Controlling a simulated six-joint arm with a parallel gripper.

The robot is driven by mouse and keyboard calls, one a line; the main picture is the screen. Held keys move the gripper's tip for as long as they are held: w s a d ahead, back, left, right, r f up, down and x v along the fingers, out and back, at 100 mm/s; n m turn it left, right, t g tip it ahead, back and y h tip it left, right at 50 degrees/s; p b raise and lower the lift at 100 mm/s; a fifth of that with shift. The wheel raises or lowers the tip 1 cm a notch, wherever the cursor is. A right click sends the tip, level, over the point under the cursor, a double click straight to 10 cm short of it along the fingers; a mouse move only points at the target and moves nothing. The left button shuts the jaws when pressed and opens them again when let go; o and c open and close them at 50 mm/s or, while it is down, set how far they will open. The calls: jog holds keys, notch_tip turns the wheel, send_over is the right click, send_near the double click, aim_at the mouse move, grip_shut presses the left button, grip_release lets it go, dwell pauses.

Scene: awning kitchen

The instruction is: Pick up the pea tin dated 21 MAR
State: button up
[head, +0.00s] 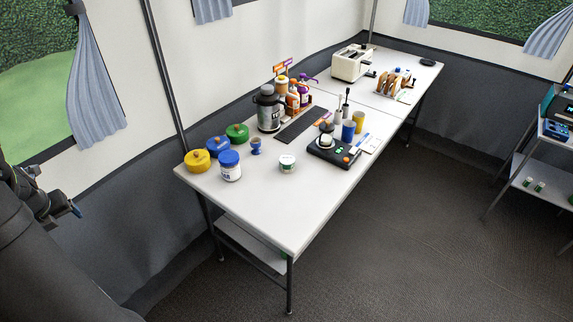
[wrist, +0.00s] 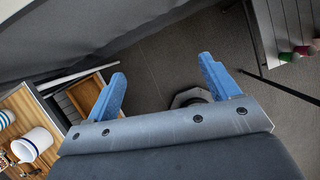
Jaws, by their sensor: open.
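No date can be read on anything in view, so I cannot tell which thing is the pea tin dated 21 MAR. Two small green-and-white tins or cups (head: 534,184) stand on the lower shelf of the rack at the right in the head view. A bit of green (head: 285,256) shows at the lower shelf under the white table, mostly hidden. My gripper (wrist: 162,70) has its blue fingers wide apart with nothing between them, over dark floor. In the head view its blue tip (head: 76,211) shows at the left, well apart from the table.
The white table (head: 265,215) has a clear front end. On it stand a white tub (head: 287,163), yellow canister (head: 197,162), blue-lidded jar (head: 230,170), scale (head: 330,152) and toaster (head: 352,65). In the wrist view, a white mug (wrist: 32,145) is on wooden shelving, and red and green items (wrist: 300,52) lie at the upper right.

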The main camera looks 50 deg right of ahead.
jog(key=w+d+m+h, duration=0.1)
jog(key=d+m, duration=1)
jog(key=d, duration=0.5)
jog(key=m+g+h, duration=0.2)
jog(key=m+g, duration=0.1)
jog(key=m, duration=3.3)
send_over(287, 160)
jog(key=s+a, duration=0.2)
jog(key=a, duration=0.5)
jog(key=f, duration=0.1)
jog(key=x, duration=1.2)
jog(key=shift+d, duration=0.4)
jog(key=shift+d+x, duration=0.2)
jog(key=shift+x, duration=1.05)
jog(key=shift+d+x, duration=0.25)
jog(key=shift+x, duration=1.05)
jog(key=shift+r, duration=0.2)
